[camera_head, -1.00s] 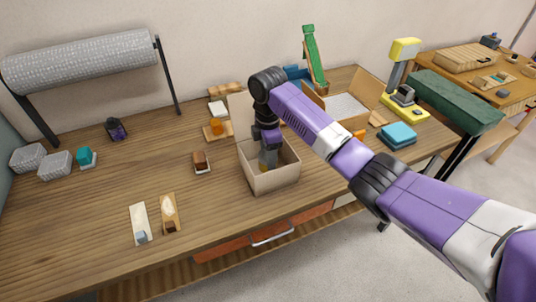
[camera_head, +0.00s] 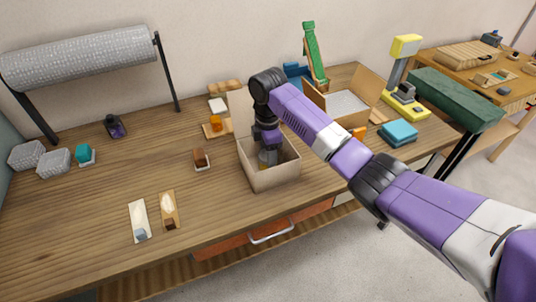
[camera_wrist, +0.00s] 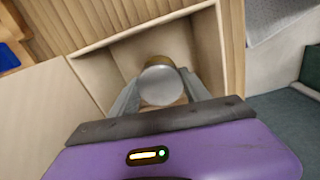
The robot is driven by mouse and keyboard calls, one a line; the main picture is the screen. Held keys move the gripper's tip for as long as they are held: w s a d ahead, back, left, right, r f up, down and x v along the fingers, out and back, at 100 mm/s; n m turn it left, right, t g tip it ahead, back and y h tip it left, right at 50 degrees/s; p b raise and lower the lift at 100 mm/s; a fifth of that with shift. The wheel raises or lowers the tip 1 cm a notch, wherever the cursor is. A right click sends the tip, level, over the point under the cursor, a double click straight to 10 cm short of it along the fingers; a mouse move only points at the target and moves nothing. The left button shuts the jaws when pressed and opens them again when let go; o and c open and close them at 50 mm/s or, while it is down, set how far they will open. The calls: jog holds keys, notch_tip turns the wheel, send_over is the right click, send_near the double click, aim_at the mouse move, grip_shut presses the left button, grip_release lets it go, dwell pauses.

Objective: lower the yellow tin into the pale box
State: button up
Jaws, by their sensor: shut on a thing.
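The pale box (camera_head: 275,180) stands open on the wooden bench, its lid flap raised at the back. It also shows in the wrist view (camera_wrist: 95,70), with its walls around my fingers. My gripper (camera_head: 267,157) reaches down inside the box. In the wrist view my gripper (camera_wrist: 160,92) is shut on the yellow tin (camera_wrist: 160,86), which shows a round grey top and a yellowish side. The tin is between the two fingers, inside the box walls. In the head view the tin is mostly hidden by my gripper and the box's front wall; whether it touches the floor I cannot tell.
An open carton (camera_head: 345,105) with pale filling stands behind right, beside blue cloths (camera_head: 398,133). A small brown item (camera_head: 201,159) sits left of the box. Two narrow cards (camera_head: 140,220) lie at the front left. The bench left of the box is largely clear.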

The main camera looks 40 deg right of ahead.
jog(key=shift+f, duration=0.5)
dwell(0.3)
jog(key=o, duration=1.6)
jog(key=shift+c, duration=0.2)
jog(key=shift+r+b, duration=0.7)
jog(key=shift+r, duration=3.25)
